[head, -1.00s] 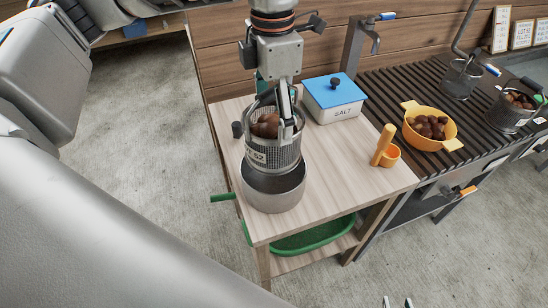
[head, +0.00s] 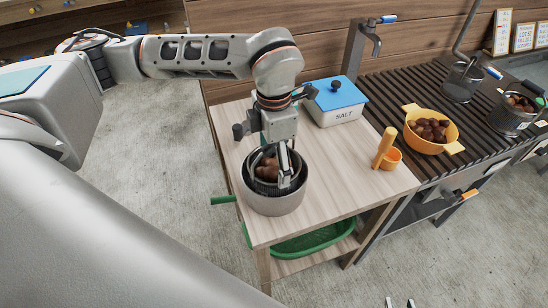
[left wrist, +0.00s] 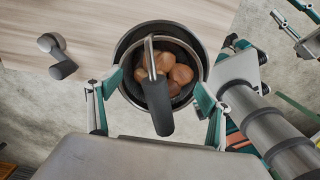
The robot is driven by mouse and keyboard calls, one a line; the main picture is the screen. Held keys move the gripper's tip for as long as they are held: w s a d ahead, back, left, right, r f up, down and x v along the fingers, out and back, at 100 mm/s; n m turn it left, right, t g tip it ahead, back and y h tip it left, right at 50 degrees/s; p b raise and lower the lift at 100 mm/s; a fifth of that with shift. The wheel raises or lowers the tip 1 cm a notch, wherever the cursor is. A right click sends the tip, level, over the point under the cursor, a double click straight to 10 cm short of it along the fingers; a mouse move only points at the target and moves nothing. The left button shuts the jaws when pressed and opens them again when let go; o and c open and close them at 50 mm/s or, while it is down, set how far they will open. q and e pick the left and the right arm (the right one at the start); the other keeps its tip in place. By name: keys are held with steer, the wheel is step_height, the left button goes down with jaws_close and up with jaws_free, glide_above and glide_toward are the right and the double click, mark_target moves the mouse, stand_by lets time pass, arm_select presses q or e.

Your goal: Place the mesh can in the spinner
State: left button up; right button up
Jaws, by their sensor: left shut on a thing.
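The mesh can (head: 262,187) holds brown chestnuts (head: 268,169) and now sits low inside the round metal spinner (head: 275,205), which has a green handle (head: 222,200) at its left. My left gripper (head: 273,163) is over the spinner's mouth and shut on the can. In the left wrist view the can's dark handle (left wrist: 158,108) lies between the teal fingers, with the chestnuts (left wrist: 172,72) behind it. The can's lower part is hidden by the spinner wall. My right gripper (head: 399,303) shows only its two separated fingertips at the bottom edge, apart and empty.
The spinner stands at the front left of a wooden table (head: 335,190). A blue-lidded salt box (head: 336,103), an orange scoop (head: 388,155) and a yellow bowl of chestnuts (head: 430,130) stand to the right. A green basket (head: 315,238) lies on the lower shelf.

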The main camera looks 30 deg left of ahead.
arm_select(q)
steer(key=shift+f, duration=0.1)
steer(key=o, duration=2.1)
step_height(320, 180, up, 12)
steer(key=shift+r, duration=0.2)
